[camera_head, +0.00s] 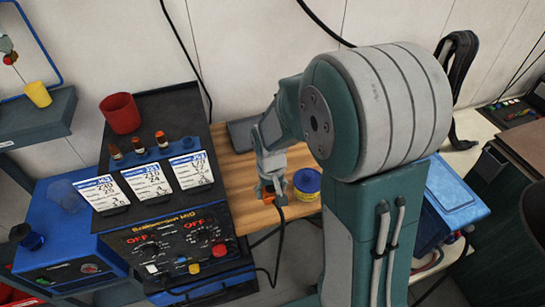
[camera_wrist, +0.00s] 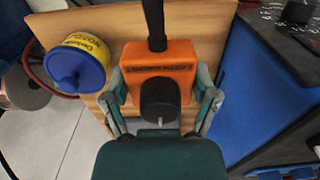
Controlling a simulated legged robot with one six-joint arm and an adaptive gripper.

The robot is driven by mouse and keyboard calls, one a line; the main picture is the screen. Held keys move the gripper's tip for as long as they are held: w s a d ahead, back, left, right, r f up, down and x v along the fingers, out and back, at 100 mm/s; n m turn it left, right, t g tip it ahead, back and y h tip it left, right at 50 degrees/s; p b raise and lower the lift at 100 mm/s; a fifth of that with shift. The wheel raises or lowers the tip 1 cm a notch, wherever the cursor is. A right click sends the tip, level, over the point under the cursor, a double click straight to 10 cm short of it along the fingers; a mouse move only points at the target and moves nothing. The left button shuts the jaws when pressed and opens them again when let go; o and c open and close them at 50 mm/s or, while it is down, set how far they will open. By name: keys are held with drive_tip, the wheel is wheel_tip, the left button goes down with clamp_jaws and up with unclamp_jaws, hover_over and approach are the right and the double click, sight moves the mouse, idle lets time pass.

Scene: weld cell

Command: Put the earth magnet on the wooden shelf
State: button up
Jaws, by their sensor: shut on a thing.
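The earth magnet (camera_wrist: 178,60) is an orange block with a black round knob and a thick black cable. My gripper (camera_wrist: 160,84) is shut on it, one finger on each side. In the head view, my gripper (camera_head: 271,186) is low over the wooden shelf (camera_head: 238,178), and only a little orange of the magnet (camera_head: 268,197) shows beside the fingers. The wooden shelf (camera_wrist: 108,28) also lies behind the magnet in the wrist view. I cannot tell whether the magnet touches the wood.
A yellow tub with a blue lid (camera_head: 307,182) stands on the shelf, close right of my gripper. A blue-and-black welding machine (camera_head: 165,235) with white cards and a red cup (camera_head: 120,113) stands left. A black cable hangs in front of the shelf.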

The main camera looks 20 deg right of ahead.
drive_tip(key=s+a+r, duration=0.2)
drive_tip(key=s, duration=0.6)
drive_tip(key=w+f, duration=0.1)
drive_tip(key=w, duration=0.2)
drive_tip(key=w+f, duration=0.1)
drive_tip(key=w, duration=0.2)
drive_tip(key=w+f, duration=0.2)
drive_tip(key=w, duration=0.1)
hover_over(262, 202)
drive_tip(key=f, duration=0.5)
drive_tip(key=shift+s+d+f, duration=0.15)
drive_tip(key=shift+s, duration=0.05)
drive_tip(key=shift+w+f, duration=0.1)
drive_tip(key=shift+f, duration=0.1)
drive_tip(key=f, duration=0.3)
drive_tip(key=shift+w+a, duration=0.15)
drive_tip(key=shift+a, duration=0.25)
drive_tip(key=shift+d+f, duration=0.15)
drive_tip(key=shift+d, duration=0.1)
drive_tip(key=shift+f, duration=0.1)
